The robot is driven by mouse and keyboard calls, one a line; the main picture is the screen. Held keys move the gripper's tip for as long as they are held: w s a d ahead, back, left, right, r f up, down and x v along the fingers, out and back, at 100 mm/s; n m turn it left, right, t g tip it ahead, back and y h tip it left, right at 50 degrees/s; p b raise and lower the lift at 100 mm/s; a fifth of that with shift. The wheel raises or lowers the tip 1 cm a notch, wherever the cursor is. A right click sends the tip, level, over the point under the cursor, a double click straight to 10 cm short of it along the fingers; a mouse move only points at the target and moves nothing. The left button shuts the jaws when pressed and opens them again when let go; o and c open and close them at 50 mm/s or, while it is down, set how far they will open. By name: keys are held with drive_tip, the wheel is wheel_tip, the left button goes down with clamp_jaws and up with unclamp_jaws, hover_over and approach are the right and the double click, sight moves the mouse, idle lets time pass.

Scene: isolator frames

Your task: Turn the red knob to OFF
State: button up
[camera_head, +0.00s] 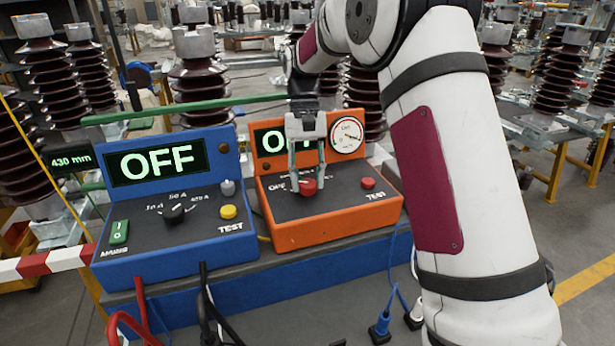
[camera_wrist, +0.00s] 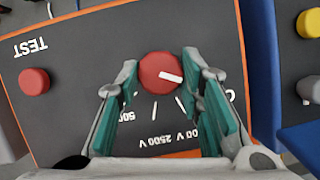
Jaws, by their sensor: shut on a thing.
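The red knob (camera_head: 308,187) sits on the sloped black face of the orange instrument box (camera_head: 330,222). My gripper (camera_head: 308,184) reaches down from above, one finger on each side of the knob, shut on it. In the wrist view the round knob (camera_wrist: 157,73) lies between the green-padded fingers. Its white pointer mark points right and slightly down, toward the side where a letter "O" shows. Printed voltage labels around it are partly hidden by the fingers. The orange box's display (camera_head: 268,140) shows a lit "O"; the rest is mostly hidden behind my gripper.
A red TEST button (camera_head: 368,183) and a white dial gauge (camera_head: 347,135) are on the orange box. A blue box (camera_head: 178,250) stands to its left, with an "OFF" display (camera_head: 157,162), black selector, green switch and yellow button. Cables hang in front.

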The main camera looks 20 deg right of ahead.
idle(0.3)
drive_tip(key=o, duration=1.2)
drive_tip(key=shift+c, duration=0.2)
drive_tip(key=a+v, duration=0.1)
drive_tip(key=v, duration=1)
drive_tip(key=shift+w+d+r, duration=0.2)
drive_tip(key=shift+d+r, duration=0.2)
drive_tip(key=shift+d, duration=0.1)
